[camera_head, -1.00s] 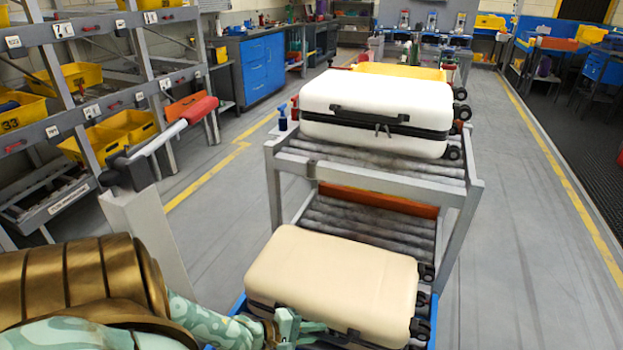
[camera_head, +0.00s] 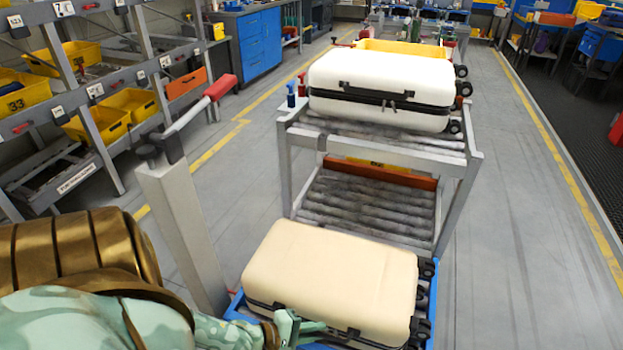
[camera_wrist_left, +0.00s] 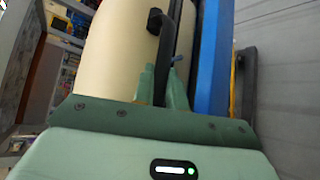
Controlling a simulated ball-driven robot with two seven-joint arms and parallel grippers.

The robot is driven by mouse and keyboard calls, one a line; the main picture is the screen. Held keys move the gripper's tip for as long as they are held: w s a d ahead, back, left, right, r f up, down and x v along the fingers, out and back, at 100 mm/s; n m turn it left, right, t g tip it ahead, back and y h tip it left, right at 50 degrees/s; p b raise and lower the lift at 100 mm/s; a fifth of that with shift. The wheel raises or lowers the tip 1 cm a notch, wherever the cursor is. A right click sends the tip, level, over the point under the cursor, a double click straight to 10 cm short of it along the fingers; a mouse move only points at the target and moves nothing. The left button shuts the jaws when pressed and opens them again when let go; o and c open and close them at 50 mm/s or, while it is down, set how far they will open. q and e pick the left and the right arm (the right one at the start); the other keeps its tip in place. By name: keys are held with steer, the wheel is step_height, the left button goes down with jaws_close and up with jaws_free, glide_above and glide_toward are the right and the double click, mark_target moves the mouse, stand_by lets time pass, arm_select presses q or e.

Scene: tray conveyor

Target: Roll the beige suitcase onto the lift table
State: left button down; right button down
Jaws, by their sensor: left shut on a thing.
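The beige suitcase (camera_head: 330,275) lies flat on the blue lift table (camera_head: 433,288), in front of the lower roller level; black wheels show on its right side. Blue shows at its left and right. My left gripper (camera_head: 291,328) is at the suitcase's near side, low in the head view. In the left wrist view, its fingers (camera_wrist_left: 163,88) are shut at the black handle (camera_wrist_left: 157,22) on the beige shell (camera_wrist_left: 110,60); the exact grip is partly hidden. My right gripper is in neither view.
A white suitcase (camera_head: 385,80) lies on the upper rollers of the grey conveyor frame (camera_head: 462,190). The lower rollers (camera_head: 370,207) look bare. A grey post (camera_head: 180,225) with a red-ended lever (camera_head: 220,87) stands left. Floor at right is clear.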

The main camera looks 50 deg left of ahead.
arm_select(q)
steer(key=shift+s+d+f, duration=0.25)
steer(key=shift+s, duration=0.3)
steer(key=shift+s+d+f, duration=0.2)
steer(key=shift+s, duration=0.35)
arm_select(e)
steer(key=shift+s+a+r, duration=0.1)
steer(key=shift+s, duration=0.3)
arm_select(q)
steer(key=c, duration=1.5)
jaws_free()
steer(key=shift+o, duration=0.8)
steer(key=shift+w+a, duration=0.1)
steer(key=shift+w, duration=0.05)
steer(key=shift+w+r, duration=0.15)
steer(key=shift+w+r, duration=0.1)
steer(key=shift+r, duration=0.05)
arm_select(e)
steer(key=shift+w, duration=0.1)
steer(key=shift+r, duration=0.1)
